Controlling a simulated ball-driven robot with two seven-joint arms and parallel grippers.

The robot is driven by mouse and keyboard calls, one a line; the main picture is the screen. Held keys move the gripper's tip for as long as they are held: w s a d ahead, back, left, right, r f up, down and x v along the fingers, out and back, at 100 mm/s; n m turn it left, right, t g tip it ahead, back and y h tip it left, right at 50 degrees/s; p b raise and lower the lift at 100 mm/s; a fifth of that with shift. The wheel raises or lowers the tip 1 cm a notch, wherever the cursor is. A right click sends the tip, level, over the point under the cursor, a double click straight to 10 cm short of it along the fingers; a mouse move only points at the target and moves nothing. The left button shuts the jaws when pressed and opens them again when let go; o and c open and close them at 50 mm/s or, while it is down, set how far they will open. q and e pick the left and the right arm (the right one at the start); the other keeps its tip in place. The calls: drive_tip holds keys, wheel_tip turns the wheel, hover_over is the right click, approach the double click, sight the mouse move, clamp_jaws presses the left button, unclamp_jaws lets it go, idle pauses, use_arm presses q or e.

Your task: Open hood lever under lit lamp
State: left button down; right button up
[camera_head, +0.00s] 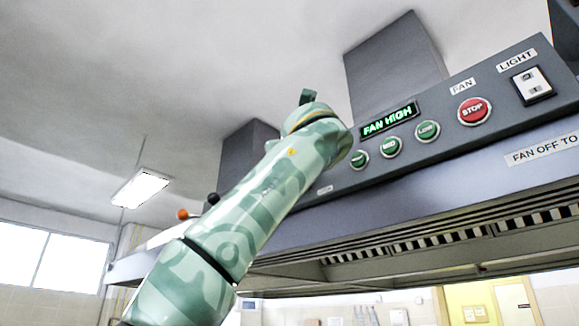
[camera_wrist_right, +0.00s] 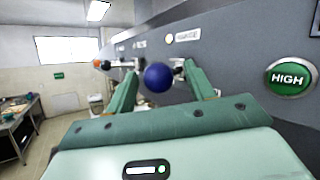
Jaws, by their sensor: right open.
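In the right wrist view, a lever with a dark blue ball knob (camera_wrist_right: 158,77) stands out from the hood front, between the spread fingers of my right gripper (camera_wrist_right: 159,70). The gripper is open, and I cannot tell whether a finger touches the knob. A pale yellow lit lamp (camera_wrist_right: 169,39) is above this lever, beside a small label. Farther left are an orange knob (camera_wrist_right: 97,63) and a black knob (camera_wrist_right: 106,65). The head view also shows the orange knob (camera_head: 183,214) and black knob (camera_head: 213,198); my arm hides the blue one. My left gripper is out of view.
The grey hood panel has a FAN HIGH display (camera_head: 389,120), green buttons, a red STOP button (camera_head: 473,111) and a light switch (camera_head: 533,85). The green HIGH button (camera_wrist_right: 290,78) is close right of my right gripper. A metal table (camera_wrist_right: 17,125) stands at the left.

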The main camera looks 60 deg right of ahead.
drive_tip(key=b+v, duration=0.3)
drive_tip(key=v, duration=1)
drive_tip(key=shift+a+b, duration=0.25)
drive_tip(key=shift+b, duration=0.05)
drive_tip(key=shift+s, duration=0.1)
